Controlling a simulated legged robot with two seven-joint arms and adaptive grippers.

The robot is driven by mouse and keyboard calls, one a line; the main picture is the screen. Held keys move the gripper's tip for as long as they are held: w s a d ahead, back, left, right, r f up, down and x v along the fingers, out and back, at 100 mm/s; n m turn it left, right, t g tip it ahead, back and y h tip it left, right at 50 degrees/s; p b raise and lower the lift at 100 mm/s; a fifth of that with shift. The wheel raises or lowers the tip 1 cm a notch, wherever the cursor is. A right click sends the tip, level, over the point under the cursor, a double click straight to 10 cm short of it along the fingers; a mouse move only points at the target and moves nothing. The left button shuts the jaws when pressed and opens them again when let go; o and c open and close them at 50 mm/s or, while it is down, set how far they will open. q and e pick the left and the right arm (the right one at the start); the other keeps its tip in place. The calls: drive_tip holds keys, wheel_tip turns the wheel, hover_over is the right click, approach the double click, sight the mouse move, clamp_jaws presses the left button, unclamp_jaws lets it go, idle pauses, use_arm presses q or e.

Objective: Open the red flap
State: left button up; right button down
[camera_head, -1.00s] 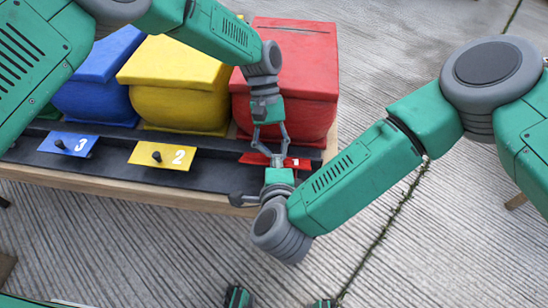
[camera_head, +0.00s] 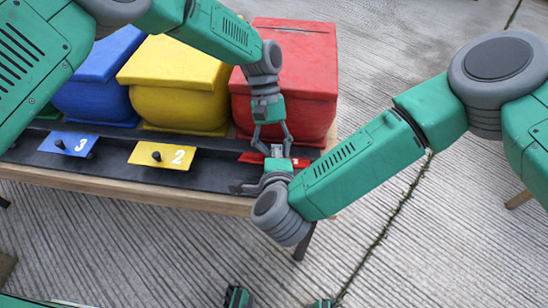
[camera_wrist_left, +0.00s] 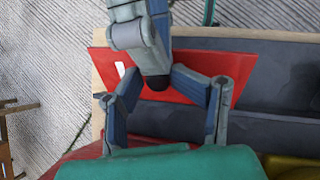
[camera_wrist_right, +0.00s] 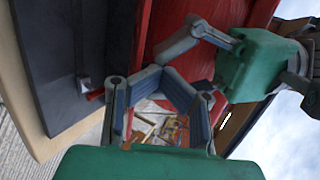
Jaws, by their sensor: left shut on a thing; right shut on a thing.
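The red flap (camera_head: 254,157) lies in the black front strip before the red box, and shows as a tilted red plate with a white mark in the left wrist view (camera_wrist_left: 106,72). A black knob (camera_wrist_left: 157,84) sits on it. My left gripper (camera_head: 273,146) reaches down from above, its fingertips closed at the knob. What the right fingers hold is hidden.
The red box (camera_head: 300,80) stands behind the flap, with yellow (camera_head: 175,85) and blue (camera_head: 95,85) boxes to its left. A yellow plate marked 2 (camera_head: 162,155) and a blue plate marked 3 (camera_head: 68,143) have black knobs.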

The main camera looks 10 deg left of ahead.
use_arm(q)
drive_tip(key=shift+s+d, duration=0.25)
use_arm(e)
drive_tip(key=shift+w+d, duration=0.25)
drive_tip(key=shift+w, duration=0.05)
